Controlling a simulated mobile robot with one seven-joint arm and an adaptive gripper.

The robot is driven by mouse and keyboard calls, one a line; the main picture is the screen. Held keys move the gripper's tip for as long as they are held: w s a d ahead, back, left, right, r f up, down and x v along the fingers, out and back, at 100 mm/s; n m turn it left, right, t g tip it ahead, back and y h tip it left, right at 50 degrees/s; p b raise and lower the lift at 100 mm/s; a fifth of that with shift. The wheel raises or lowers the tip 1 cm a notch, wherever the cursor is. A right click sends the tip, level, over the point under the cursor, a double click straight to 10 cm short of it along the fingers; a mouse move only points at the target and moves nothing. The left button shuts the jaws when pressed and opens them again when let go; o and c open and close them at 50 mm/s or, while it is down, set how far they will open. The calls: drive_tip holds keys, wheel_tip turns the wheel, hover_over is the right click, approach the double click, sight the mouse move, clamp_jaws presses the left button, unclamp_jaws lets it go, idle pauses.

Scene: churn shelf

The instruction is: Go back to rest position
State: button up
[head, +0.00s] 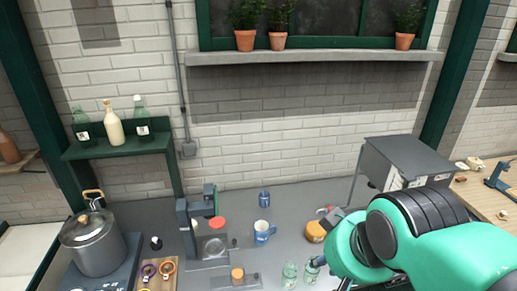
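My teal and black arm (408,238) reaches in from the lower right, over the right part of the grey counter. Its rounded link hides most of what lies below and behind it. A small dark part shows at the arm's left edge, beside a clear greenish bottle (310,272); I cannot tell whether it is part of my gripper. Whether the gripper's fingers are apart or hold anything is not visible.
Another greenish bottle (289,274), a blue mug (263,232), a blue can (264,198) and an orange-yellow jar (315,232) stand near the arm. A grey raised stand (410,153) is behind it. A pot (93,243) stands left. Counter between mug and stand is partly clear.

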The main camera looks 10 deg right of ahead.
wheel_tip(320, 180, down, 8)
drive_tip(key=b, duration=0.7)
drive_tip(key=shift+r, duration=0.15)
